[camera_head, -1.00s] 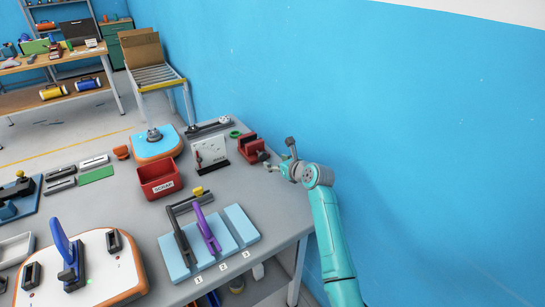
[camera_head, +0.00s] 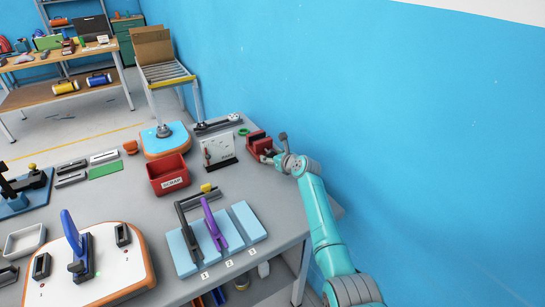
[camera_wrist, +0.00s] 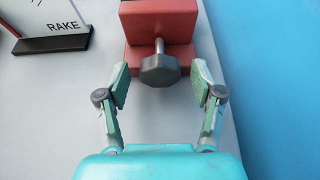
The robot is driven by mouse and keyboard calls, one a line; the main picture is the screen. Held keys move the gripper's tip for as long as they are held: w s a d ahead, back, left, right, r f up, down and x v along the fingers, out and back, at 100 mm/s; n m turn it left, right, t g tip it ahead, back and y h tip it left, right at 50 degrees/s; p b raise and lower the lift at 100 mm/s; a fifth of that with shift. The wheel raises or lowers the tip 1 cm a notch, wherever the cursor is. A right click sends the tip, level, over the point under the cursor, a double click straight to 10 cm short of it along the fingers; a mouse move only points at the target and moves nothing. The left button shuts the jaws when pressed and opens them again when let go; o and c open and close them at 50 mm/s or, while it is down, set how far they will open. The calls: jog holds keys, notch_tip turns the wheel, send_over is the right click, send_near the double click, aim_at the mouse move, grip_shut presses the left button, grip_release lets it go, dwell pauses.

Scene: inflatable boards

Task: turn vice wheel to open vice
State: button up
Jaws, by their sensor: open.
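The red vice (camera_head: 258,143) stands at the table's far right edge, near the blue wall. In the wrist view its red body (camera_wrist: 160,25) is at the top, with the dark grey vice wheel (camera_wrist: 160,69) on a short metal shaft facing me. My gripper (camera_wrist: 160,84) is open, with one finger on each side of the wheel and a visible gap on both sides. In the head view my gripper (camera_head: 272,160) is at the front of the vice and hides the wheel. The vice jaws are too small to judge.
A white panel on a dark base (camera_head: 218,152) stands just left of the vice. A red bin (camera_head: 168,176) and a light blue board with handles (camera_head: 215,240) are nearer. The blue wall (camera_head: 420,140) is close on the right.

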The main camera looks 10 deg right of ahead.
jog(key=c, duration=1.1)
jog(key=shift+a+n+t+h, duration=0.1)
jog(key=shift+n+t+h, duration=0.6)
jog(key=shift+n+h, duration=1.05)
jog(key=shift+n+y, duration=0.35)
jog(key=shift+n, duration=0.1)
jog(key=o, duration=1.1)
